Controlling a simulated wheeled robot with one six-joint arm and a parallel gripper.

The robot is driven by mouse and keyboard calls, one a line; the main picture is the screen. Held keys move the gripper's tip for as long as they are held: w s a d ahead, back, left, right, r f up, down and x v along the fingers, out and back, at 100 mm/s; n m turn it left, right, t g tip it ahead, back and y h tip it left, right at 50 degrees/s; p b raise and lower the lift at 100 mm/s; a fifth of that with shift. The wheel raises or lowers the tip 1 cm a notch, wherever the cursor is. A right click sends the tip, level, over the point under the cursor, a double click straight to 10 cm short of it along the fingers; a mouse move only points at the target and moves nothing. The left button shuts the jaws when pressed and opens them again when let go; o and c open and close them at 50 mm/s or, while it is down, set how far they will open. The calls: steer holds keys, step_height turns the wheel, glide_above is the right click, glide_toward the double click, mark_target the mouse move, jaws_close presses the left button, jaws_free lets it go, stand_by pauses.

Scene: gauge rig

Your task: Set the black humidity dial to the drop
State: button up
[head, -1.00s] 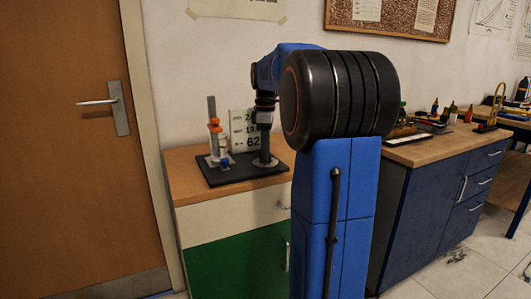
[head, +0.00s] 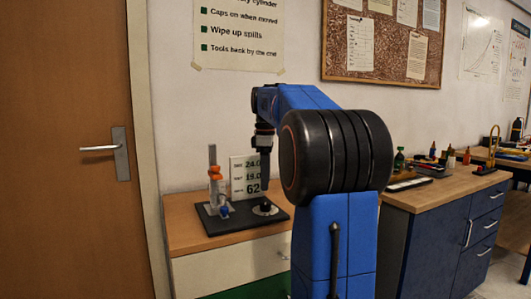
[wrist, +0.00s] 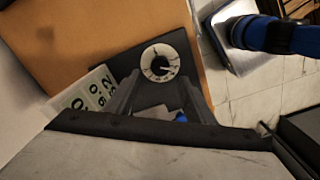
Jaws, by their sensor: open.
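The black humidity dial (head: 265,208) sits on the right part of a dark board on the wooden cabinet top. In the wrist view its round face (wrist: 160,62) is pale with dark marks, and a dark pointer shape lies toward the lower right. The drop mark is too small to make out. My gripper (head: 264,188) points down just above the dial, apart from it. In the wrist view its jaws (wrist: 158,88) are open and empty, with the dial beyond the tips.
A white stand (head: 215,185) with orange and blue parts stands left of the dial on the dark board (head: 225,226). A sign with numbers (head: 238,178) stands behind, close to the gripper. A workbench (head: 440,190) with small bottles and tools is at the right.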

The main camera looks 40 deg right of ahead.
step_height(320, 180, up, 10)
steer(key=shift+f, duration=0.15)
stand_by(0.7)
steer(key=s+a+f+m+t, duration=0.1)
steer(key=s+a+f+m, duration=0.1)
steer(key=s+a+f, duration=0.3)
steer(key=s+a+f+m+t, duration=0.1)
steer(key=s+a+f, duration=0.15)
steer(key=a, duration=0.55)
steer(key=s+a+f+m, duration=0.2)
steer(key=s+a+f, duration=0.1)
steer(key=a+f, duration=0.25)
steer(key=s+a+f+m+t, duration=0.1)
steer(key=s+a+f, duration=0.4)
steer(key=f, duration=0.5)
steer(key=s+a+f+m+t, duration=0.1)
steer(key=s+a+f+m, duration=0.1)
steer(key=s+a+f, duration=0.3)
steer(key=s+f, duration=0.4)
steer(key=shift+s+f+m+t, duration=0.15)
steer(key=shift+f+m+t, duration=0.25)
steer(key=shift+a, duration=0.1)
